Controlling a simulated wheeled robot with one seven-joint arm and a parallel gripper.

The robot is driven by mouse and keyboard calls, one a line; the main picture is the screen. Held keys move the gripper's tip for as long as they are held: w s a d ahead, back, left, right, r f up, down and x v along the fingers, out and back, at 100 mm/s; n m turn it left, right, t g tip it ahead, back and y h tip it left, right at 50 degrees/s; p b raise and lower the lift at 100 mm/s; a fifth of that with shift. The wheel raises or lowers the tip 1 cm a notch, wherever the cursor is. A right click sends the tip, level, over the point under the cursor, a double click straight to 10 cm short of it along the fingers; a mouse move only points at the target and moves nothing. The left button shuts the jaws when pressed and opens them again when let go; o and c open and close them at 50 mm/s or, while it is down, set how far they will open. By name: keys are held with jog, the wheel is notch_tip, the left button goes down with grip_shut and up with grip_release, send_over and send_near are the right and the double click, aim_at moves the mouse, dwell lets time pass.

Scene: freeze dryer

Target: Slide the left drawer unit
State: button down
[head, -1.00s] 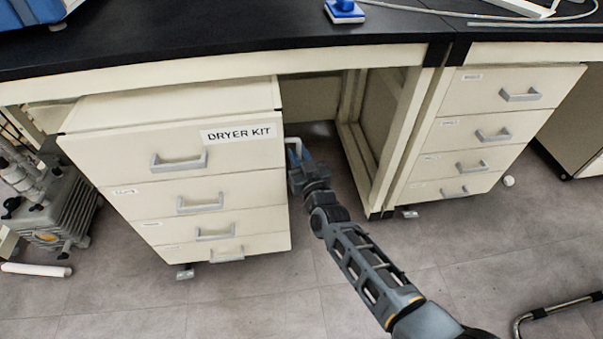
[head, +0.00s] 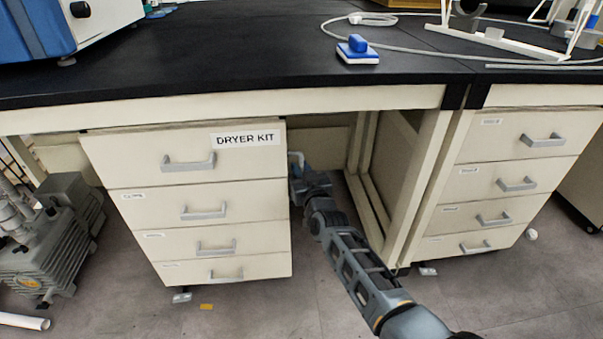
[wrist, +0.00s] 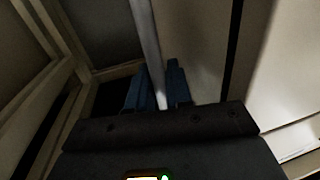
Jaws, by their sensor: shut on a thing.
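The left drawer unit (head: 244,208) is a cream cabinet with several grey-handled drawers and a DRYER KIT label. It stands upright under the black bench, its front close to the bench's front edge. My gripper (head: 299,172) is at the unit's right side, in the knee space. In the wrist view, its blue fingers (wrist: 157,88) are shut on a pale side handle (wrist: 148,40) running between them. The handle's upper bend (head: 296,157) shows in the head view; its lower part is hidden.
The black benchtop (head: 230,60) carries a blue-and-white block (head: 358,52) and a cable. A bench leg frame (head: 408,180) and the right drawer unit (head: 490,190) bound the knee space. A grey pump (head: 55,235) stands left of the unit. The floor in front is mostly clear.

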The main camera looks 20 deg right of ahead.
jog(key=shift+w+d+r, duration=0.1)
jog(key=shift+w+r, duration=0.05)
jog(key=c, duration=1.2)
grip_release()
jog(key=shift+c, duration=0.2)
jog(key=s+a+p, duration=0.1)
jog(key=s+p, duration=0.2)
jog(key=s, duration=0.4)
jog(key=shift+s, duration=0.35)
